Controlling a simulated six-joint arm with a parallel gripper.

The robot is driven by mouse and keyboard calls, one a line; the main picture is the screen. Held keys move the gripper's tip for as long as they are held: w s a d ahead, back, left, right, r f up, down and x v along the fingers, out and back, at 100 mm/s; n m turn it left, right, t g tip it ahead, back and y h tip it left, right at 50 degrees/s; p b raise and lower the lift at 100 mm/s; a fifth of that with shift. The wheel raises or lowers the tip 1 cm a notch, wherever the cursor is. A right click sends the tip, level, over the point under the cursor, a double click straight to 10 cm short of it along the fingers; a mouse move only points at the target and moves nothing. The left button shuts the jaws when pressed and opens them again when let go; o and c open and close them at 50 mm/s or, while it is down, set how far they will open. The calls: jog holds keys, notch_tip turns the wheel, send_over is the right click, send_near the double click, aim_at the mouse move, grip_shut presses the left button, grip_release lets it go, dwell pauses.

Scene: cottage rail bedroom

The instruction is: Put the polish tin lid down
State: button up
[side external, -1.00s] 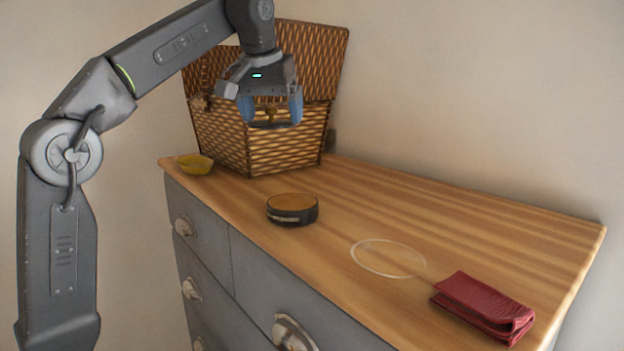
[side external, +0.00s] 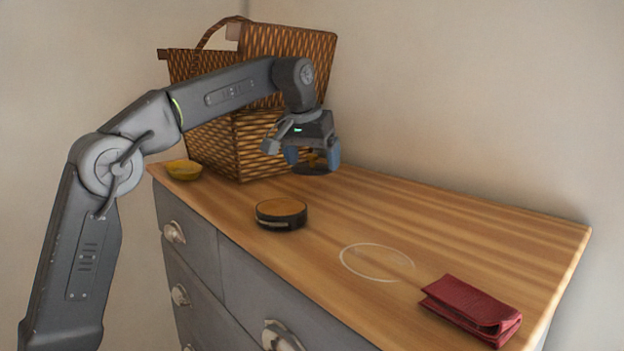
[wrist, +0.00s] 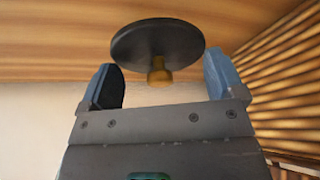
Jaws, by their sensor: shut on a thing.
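The polish tin lid is a dark round disc with a brass knob. In the side view the lid (side external: 314,170) hangs low over the dresser top, at the basket's right front; whether it touches the wood is unclear. My gripper (side external: 312,158) is shut on it, with a blue finger on either side. In the wrist view the lid (wrist: 157,40) and its knob show between and beyond the fingertips (wrist: 162,72). The open polish tin (side external: 281,213), black with an orange-brown top, stands on the dresser nearer the front edge.
A wicker basket (side external: 245,150) with raised lid stands at the back left. A yellow dish (side external: 183,170) sits at the left corner. A pale ring outline (side external: 377,262) marks the dresser top (side external: 430,225). A red wallet (side external: 470,306) lies at right. The back middle is bare.

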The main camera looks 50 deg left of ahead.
aim_at(310, 168)
jog(key=shift+f, duration=2.25)
jog(key=shift+f, duration=0.1)
jog(key=o, duration=0.7)
jog(key=shift+c, duration=0.2)
jog(key=v, duration=1.1)
jog(key=shift+w, duration=0.1)
jog(key=shift+s+r, duration=0.3)
jog(key=shift+r, duration=0.3)
